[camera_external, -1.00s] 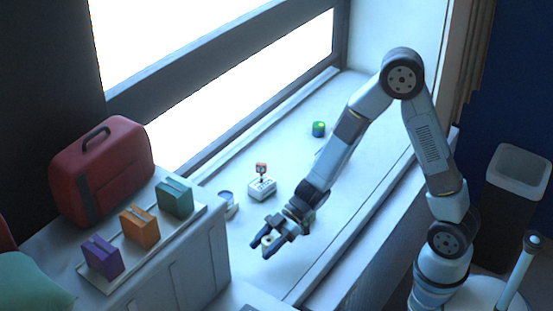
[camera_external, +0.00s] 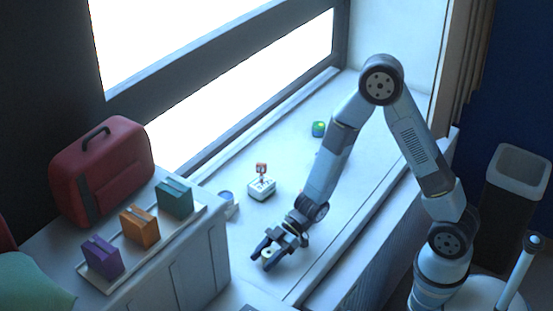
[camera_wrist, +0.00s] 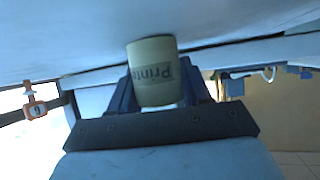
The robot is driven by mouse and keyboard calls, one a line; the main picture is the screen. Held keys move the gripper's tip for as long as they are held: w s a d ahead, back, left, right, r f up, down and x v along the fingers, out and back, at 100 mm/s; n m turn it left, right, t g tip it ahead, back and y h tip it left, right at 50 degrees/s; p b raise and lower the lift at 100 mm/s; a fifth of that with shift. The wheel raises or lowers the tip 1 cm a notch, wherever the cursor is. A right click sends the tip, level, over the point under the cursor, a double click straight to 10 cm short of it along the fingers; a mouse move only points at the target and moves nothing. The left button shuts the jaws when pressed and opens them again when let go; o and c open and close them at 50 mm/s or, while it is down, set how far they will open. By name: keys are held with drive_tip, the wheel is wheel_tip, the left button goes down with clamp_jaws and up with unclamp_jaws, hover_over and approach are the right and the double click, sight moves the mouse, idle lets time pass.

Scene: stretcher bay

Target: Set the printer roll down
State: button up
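The printer roll (camera_external: 267,254) is a small pale cream cylinder between my gripper's dark fingers, low over the front of the white sill (camera_external: 300,255). In the wrist view the roll (camera_wrist: 154,72) shows the lettering "Printe" and sits between the two fingers, which appear to press on its sides. My gripper (camera_external: 267,257) is shut on it in the external view, and the fingers (camera_wrist: 158,92) flank it in the wrist view. The roll's end is at or very near the sill surface; I cannot tell whether it touches.
A white box with a red-topped piece (camera_external: 262,188) and a blue-white cup (camera_external: 227,198) stand behind my gripper. A green-topped can (camera_external: 319,129) is farther back. A cabinet with a red case (camera_external: 103,170) and a tray of coloured boxes is at left. The sill around the roll is clear.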

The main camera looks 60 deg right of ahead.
drive_tip(key=o, duration=0.5)
drive_tip(key=shift+c, duration=0.2)
drive_tip(key=shift+r, duration=0.15)
drive_tip(key=shift+d+r, duration=0.2)
drive_tip(key=shift+d, duration=0.2)
drive_tip(key=v, duration=1.1)
drive_tip(key=shift+s, duration=0.15)
